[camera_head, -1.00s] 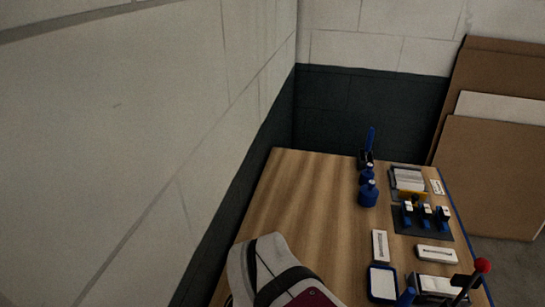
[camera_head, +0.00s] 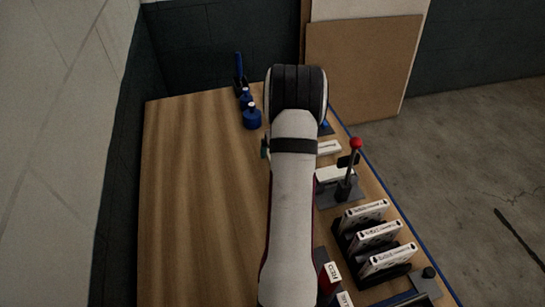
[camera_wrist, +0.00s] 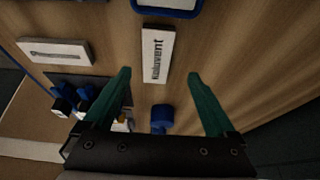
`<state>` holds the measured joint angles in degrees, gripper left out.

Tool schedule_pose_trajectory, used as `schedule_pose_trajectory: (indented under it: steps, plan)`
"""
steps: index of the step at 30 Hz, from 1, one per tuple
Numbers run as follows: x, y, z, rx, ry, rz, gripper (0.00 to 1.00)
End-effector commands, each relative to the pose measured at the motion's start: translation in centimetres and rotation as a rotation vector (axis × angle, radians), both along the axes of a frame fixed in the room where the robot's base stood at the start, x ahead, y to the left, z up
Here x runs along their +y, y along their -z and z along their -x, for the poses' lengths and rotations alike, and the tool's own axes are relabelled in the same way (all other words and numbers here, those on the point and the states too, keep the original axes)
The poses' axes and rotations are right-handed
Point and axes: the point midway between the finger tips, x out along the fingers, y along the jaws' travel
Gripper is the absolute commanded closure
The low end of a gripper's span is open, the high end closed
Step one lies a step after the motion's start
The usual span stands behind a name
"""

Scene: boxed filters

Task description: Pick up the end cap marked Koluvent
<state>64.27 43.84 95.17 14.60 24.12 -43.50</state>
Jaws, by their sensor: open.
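The end cap marked Koluvent (camera_wrist: 158,55) is a flat white block with dark lettering. In the wrist view it lies on the wooden table, between and slightly beyond the fingertips. My gripper (camera_wrist: 159,75) is open, with its two green fingers apart and nothing held. The height between fingers and cap is hard to tell. A second white end cap (camera_wrist: 57,51) lies to the left in the wrist view; its lettering is too small to read. In the head view my arm hides the Koluvent cap.
A blue-rimmed tray (camera_wrist: 168,13) is beyond the cap. A blue bottle (camera_wrist: 162,118) is near the gripper; blue bottles (camera_head: 252,117) stand at the table's back. A red-knobbed lever press (camera_head: 355,145) and racked white boxes (camera_head: 380,235) stand at right. The left table is clear.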

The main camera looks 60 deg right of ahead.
Motion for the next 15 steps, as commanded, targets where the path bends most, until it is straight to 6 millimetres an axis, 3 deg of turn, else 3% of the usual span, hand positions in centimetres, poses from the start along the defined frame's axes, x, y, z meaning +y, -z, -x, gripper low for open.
schedule_pose_trajectory:
  steps: [9,15]
  plan:
    - [-1.9,4.9,-1.0,0.001,0.000,-0.001,0.09]
    - [-2.0,5.2,-1.1,0.000,0.000,0.000,0.09]
